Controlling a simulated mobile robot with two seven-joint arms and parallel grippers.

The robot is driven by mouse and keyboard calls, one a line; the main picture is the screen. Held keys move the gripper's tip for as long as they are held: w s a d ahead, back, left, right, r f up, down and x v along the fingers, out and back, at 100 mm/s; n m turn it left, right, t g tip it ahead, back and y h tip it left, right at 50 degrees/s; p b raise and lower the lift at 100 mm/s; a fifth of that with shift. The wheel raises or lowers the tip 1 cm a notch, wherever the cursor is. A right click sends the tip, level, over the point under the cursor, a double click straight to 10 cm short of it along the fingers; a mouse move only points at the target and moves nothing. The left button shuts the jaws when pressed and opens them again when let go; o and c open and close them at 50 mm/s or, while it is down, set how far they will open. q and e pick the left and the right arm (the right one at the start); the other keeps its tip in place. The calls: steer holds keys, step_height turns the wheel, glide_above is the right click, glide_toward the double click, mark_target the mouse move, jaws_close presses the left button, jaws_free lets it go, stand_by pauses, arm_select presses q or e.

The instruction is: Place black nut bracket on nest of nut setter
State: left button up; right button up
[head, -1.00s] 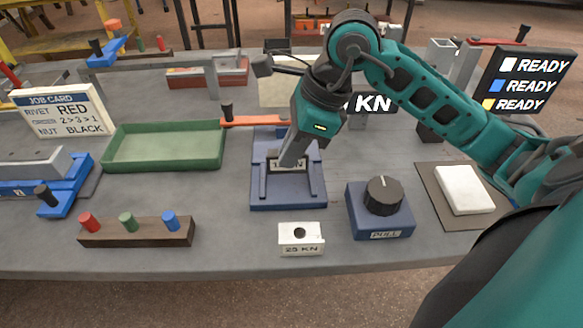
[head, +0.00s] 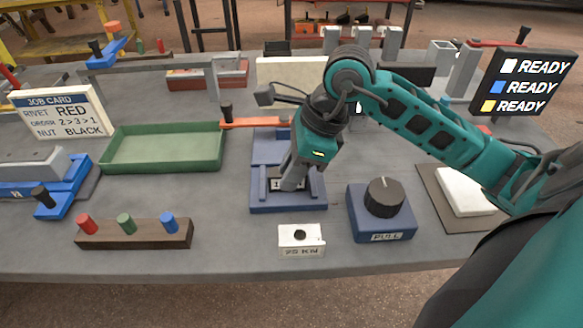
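The black nut bracket (head: 274,185), with a pale-edged label, is at the front part of the blue nest (head: 259,207) of the nut setter. Its label is partly covered by my fingers, and I cannot tell whether it is fully seated. My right gripper (head: 291,184) points down over the nest, with its grey fingers shut on the bracket. The nut setter has an orange lever (head: 255,122) with a black knob at the back. My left gripper is not in view.
A white 25 KN block (head: 301,240) stands in front of the nest. A blue dial box (head: 382,221) is to its right. A green tray (head: 162,150) and a wooden peg block (head: 134,235) are left. A white pad (head: 465,190) lies right. A job card (head: 58,113) stands at left.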

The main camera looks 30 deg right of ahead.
steer(key=shift+o, duration=0.4)
steer(key=shift+r, duration=0.1)
steer(key=shift+r, duration=0.25)
steer(key=v, duration=1.1)
steer(key=shift+d+r, duration=0.15)
steer(key=shift+r, duration=0.1)
steer(key=shift+s, duration=0.1)
